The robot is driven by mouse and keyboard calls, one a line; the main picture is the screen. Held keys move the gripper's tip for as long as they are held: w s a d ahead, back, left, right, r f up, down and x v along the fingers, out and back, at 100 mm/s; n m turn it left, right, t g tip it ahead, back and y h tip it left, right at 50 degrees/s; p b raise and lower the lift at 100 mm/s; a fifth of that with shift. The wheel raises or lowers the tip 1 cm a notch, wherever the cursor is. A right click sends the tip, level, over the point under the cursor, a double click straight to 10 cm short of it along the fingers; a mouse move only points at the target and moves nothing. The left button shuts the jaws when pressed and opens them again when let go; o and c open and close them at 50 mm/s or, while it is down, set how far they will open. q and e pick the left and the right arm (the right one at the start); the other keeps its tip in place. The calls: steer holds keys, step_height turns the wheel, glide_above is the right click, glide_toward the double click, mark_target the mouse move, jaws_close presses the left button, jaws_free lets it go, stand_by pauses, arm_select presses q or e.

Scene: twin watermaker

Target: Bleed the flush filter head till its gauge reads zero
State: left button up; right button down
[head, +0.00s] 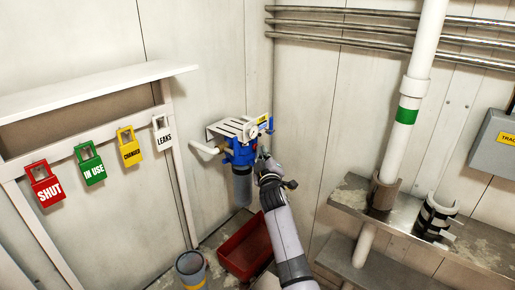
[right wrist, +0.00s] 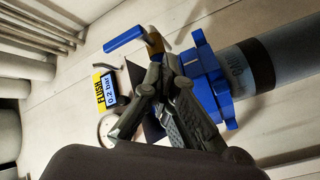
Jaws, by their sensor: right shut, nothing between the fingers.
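The flush filter head (head: 240,153) is a blue block on the wall in the corner, with a grey filter housing (head: 242,188) hanging below it. A small round gauge (head: 253,132) sits at its top. In the right wrist view the blue filter head (right wrist: 205,75) fills the middle right, beside a blue lever handle (right wrist: 125,39). A yellow and blue label (right wrist: 106,89) reads "FLUSH 0.2 bar". My right gripper (head: 262,157) is shut and empty, close in front of the head; its fingertips (right wrist: 157,68) hide part of it. Contact cannot be told. My left gripper is out of view.
Red, green, yellow and white tags (head: 92,163) hang at left. A white pipe (head: 403,115) and metal ledge (head: 470,238) are at right.

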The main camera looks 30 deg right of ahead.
steer(key=shift+s, duration=0.1)
steer(key=shift+s+d+p, duration=0.35)
steer(key=shift+s+p, duration=0.3)
steer(key=shift+s, duration=0.1)
steer(key=s+p, duration=0.1)
steer(key=s+d+p, duration=0.1)
steer(key=s, duration=0.1)
steer(key=s+d+p, duration=0.1)
steer(key=shift+s, duration=0.3)
stand_by(0.4)
